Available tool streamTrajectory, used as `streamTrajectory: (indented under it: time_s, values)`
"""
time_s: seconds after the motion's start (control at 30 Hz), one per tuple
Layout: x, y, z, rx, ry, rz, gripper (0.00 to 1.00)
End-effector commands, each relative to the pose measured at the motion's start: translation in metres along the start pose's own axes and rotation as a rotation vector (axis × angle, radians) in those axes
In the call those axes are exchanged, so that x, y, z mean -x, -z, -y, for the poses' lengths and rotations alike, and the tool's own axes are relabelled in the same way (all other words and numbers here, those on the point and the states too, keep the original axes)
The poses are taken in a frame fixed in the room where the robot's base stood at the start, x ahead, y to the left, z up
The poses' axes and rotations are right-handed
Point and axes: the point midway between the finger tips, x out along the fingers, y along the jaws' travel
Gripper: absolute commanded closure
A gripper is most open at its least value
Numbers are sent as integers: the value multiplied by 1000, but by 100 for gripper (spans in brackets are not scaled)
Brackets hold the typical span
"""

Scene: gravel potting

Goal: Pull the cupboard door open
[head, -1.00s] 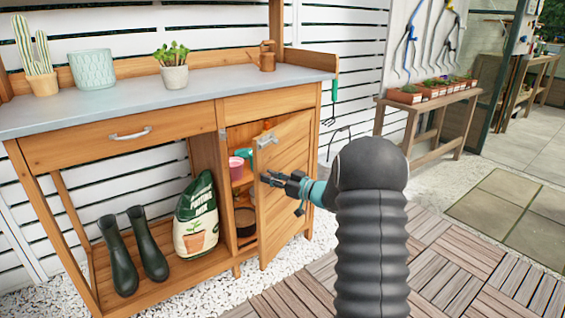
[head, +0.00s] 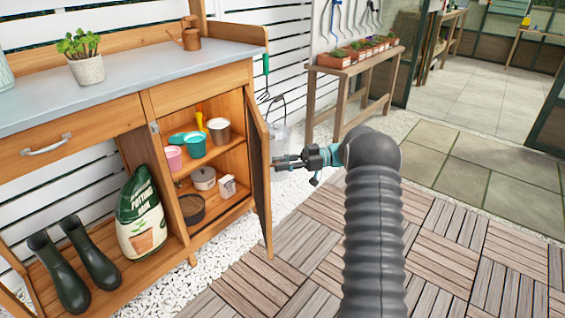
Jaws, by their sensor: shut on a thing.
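The wooden cupboard door (head: 259,170) stands wide open at the right of the cupboard (head: 174,112), seen almost edge-on with its dark inner face partly showing. My gripper (head: 281,162) reaches in from the right and is shut on the door near its free edge, about mid-height. The exact spot held is hidden by the fingers and the door. Lower down are a lidded pot (head: 204,178), a small box (head: 227,187) and a dark bowl (head: 191,209).
A potting mix bag (head: 140,215) and dark boots (head: 92,262) stand on the bench's low shelf, left of the cupboard. A side table (head: 345,70) with several potted plants stands behind right. The wooden deck (head: 300,250) in front is clear.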

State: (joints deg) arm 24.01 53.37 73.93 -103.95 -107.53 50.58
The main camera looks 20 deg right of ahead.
Motion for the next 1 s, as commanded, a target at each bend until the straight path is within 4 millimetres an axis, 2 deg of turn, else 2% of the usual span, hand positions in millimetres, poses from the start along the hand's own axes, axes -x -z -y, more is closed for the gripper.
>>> streamTrajectory:
  time_s: [0.53,0.57,0.63,0.67,1.0]
  values:
    - [1,1,-1,2,24,-1,100]
    - [1,1,-1,2,24,-1,74]
    - [1,1,-1,2,24,-1,56]
    - [1,1,-1,2,24,-1,52]
    - [4,0,-1,1,24,0,52]
